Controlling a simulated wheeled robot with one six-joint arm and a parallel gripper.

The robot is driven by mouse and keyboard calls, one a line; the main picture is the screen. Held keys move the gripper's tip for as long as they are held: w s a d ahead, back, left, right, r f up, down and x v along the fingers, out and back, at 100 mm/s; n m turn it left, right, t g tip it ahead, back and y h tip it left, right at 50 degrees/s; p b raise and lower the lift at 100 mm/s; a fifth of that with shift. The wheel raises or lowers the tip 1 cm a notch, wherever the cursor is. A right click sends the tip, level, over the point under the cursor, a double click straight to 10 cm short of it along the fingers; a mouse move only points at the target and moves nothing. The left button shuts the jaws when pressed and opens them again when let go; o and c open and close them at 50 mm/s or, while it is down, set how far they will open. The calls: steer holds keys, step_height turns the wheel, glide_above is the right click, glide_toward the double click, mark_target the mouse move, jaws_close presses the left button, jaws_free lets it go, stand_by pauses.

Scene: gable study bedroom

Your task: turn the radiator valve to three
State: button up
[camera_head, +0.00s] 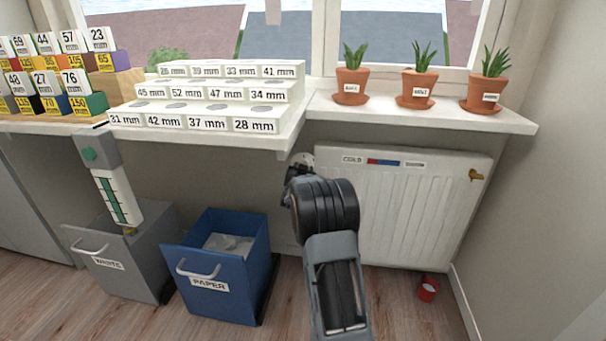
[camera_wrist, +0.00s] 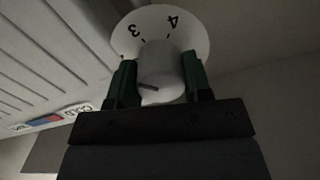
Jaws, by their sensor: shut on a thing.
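The radiator valve's pale knob (camera_wrist: 160,72) stands in front of a white dial (camera_wrist: 160,22) in the wrist view. The numerals 3 and 4 show upside down on the dial; the rest is hidden. A short dark mark lies on the knob's near part, pointing away from the numerals' side; the number it stands for cannot be read. My gripper (camera_wrist: 161,80) is shut on the knob, one green finger on each side. In the head view, part of the white valve (camera_head: 303,159) shows at the radiator's left end, mostly hidden behind my arm.
The white radiator (camera_head: 410,210) hangs right of my arm, with a COLD strip and a brass fitting (camera_head: 477,175). The sill (camera_head: 430,118) with plants overhangs it. A blue paper bin (camera_head: 222,275) stands lower left; a red cup (camera_head: 428,290) is on the floor.

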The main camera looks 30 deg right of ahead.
steer(key=m, duration=0.5)
steer(key=shift+m+t, duration=0.3)
steer(key=shift+m, duration=0.1)
stand_by(0.4)
steer(key=o, duration=0.9)
steer(key=p+v, duration=0.3)
steer(key=v, duration=1)
steer(key=shift+s+a+r+p, duration=0.1)
steer(key=shift+s+a+p, duration=0.2)
steer(key=shift+p, duration=0.1)
